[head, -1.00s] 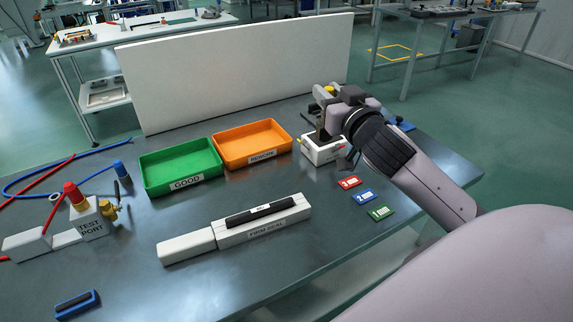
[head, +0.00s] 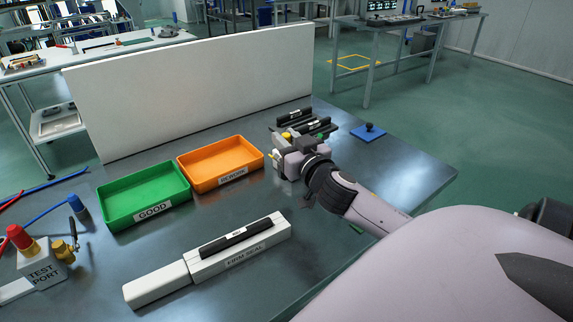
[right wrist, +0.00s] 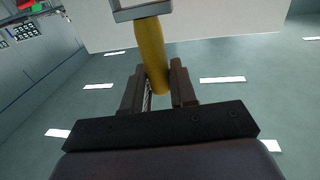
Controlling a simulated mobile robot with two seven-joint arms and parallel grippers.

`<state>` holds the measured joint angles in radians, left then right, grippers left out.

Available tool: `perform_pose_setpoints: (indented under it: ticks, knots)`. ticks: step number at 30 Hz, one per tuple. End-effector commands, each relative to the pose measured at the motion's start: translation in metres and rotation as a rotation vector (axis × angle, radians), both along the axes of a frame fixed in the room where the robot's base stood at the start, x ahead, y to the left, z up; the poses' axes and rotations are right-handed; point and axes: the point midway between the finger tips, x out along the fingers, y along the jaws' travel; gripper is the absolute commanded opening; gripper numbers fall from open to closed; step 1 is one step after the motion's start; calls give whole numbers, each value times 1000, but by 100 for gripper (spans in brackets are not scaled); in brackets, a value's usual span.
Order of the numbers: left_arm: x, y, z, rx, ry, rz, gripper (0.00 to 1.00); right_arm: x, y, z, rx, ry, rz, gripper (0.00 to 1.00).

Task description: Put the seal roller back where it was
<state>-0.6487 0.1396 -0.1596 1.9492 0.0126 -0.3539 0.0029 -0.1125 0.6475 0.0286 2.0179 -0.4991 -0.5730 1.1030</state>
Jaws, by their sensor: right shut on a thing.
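The seal roller has a yellow handle (right wrist: 151,45) and a grey metal frame (right wrist: 142,10) in the right wrist view. My right gripper (right wrist: 157,72) is shut on the handle. In the head view my right gripper (head: 286,146) is right of the orange tray, and only a bit of yellow shows beside it. It hides most of the white block there, so I cannot tell whether the roller touches anything. The long white FIRM SEAL block (head: 240,258) with a black bar (head: 236,237) on top lies at front centre. My left gripper is not in view.
The green GOOD tray (head: 108,219) and orange REWORK tray (head: 256,166) stand left of the gripper. Black bars (head: 294,116) lie behind it. A blue pad with a black knob (head: 370,131) is to the right. The TEST PORT (head: 43,277) is at left.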

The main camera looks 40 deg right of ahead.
Motion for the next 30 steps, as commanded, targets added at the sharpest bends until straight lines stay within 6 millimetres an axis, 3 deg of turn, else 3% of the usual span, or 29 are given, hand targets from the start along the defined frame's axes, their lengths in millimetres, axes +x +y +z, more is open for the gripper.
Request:
perform_pose_setpoints:
  ticks: [12,26,27,28,30]
  knots:
    - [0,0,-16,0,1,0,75,0,0,-51,0,-1,0,0]
    - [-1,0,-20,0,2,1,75,0,0,-59,0,-3,0,0]
    - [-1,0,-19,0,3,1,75,0,0,-58,0,-1,0,39]
    - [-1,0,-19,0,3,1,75,0,0,-58,0,-1,0,49]
    - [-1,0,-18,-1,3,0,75,0,0,-58,0,-1,0,52]
